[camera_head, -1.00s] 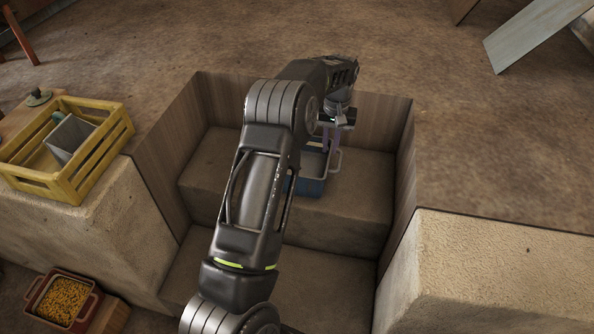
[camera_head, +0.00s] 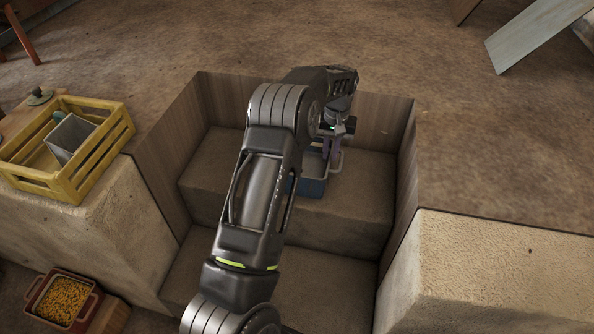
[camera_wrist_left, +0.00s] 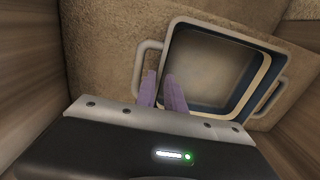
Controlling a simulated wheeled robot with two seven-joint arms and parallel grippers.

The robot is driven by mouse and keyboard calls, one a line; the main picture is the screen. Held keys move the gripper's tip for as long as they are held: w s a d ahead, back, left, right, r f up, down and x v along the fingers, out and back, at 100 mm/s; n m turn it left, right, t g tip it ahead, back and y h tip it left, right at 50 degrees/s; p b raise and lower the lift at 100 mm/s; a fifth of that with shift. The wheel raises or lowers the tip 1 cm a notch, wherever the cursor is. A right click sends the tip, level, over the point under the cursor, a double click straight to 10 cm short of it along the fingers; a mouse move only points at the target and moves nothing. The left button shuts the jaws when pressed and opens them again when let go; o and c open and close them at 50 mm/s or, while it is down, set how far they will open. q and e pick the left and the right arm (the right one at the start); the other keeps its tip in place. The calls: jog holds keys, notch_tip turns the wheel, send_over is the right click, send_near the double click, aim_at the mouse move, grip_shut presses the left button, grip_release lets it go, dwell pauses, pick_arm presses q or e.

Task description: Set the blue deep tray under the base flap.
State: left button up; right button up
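The blue deep tray (camera_head: 311,187) sits on the upper step of a recess, partly hidden by my left arm in the head view. In the left wrist view the tray (camera_wrist_left: 212,66) has a pale rim, an empty-looking inside and a loop handle at each side. My left gripper (camera_head: 332,152) is low at the tray's far right end, by a handle. In the left wrist view its two purple fingers (camera_wrist_left: 161,82) are apart at the tray's left wall, beside the handle. I cannot tell whether they touch it. My right gripper is out of view. I cannot identify the base flap.
A yellow crate (camera_head: 114,134) holding a grey container stands on the left block. A red box (camera_head: 38,291) of yellow grains is below it. Wooden walls (camera_head: 383,112) enclose the recess. A slanted pale board (camera_head: 535,35) is at the top right.

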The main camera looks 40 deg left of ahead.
pick_arm(q)
notch_tip(320, 180, down, 5)
jog(key=shift+s+b, duration=0.15)
jog(key=shift+b, duration=0.2)
dwell(0.4)
grip_shut()
dwell(1.2)
notch_tip(320, 180, up, 10)
jog(key=shift+r+p, duration=0.1)
jog(key=shift+p, duration=0.65)
dwell(0.5)
